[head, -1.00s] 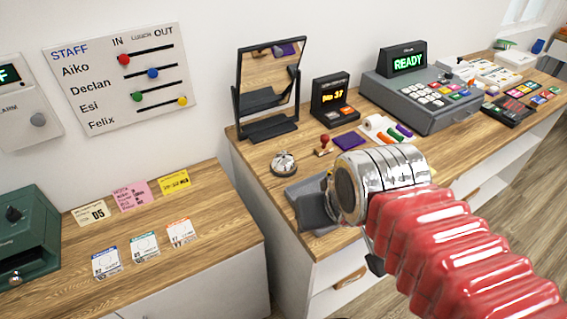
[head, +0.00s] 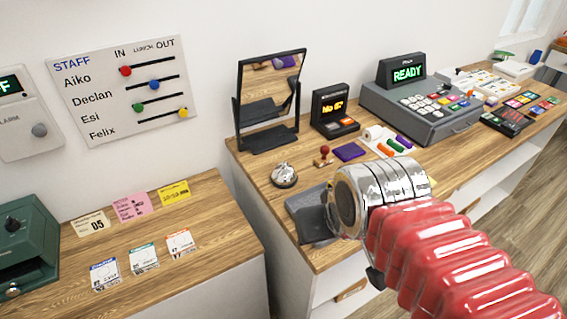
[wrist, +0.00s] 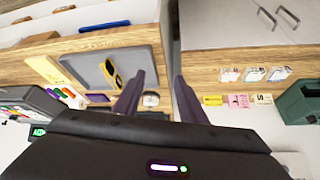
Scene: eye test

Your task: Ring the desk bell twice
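The silver desk bell (head: 284,175) stands on the wooden counter in the head view, in front of the mirror and left of the red-handled stamp. In the head view the silver end of my arm hides the fingers, to the right of and nearer than the bell.
A grey tray (head: 305,219) lies near the counter's front edge; yellow glasses (wrist: 115,72) rest on it. A red-handled stamp (head: 324,156), purple pad (head: 349,151) and cash register (head: 425,108) stand to the bell's right. The mirror (head: 268,95) stands behind. Cards lie on the lower left counter.

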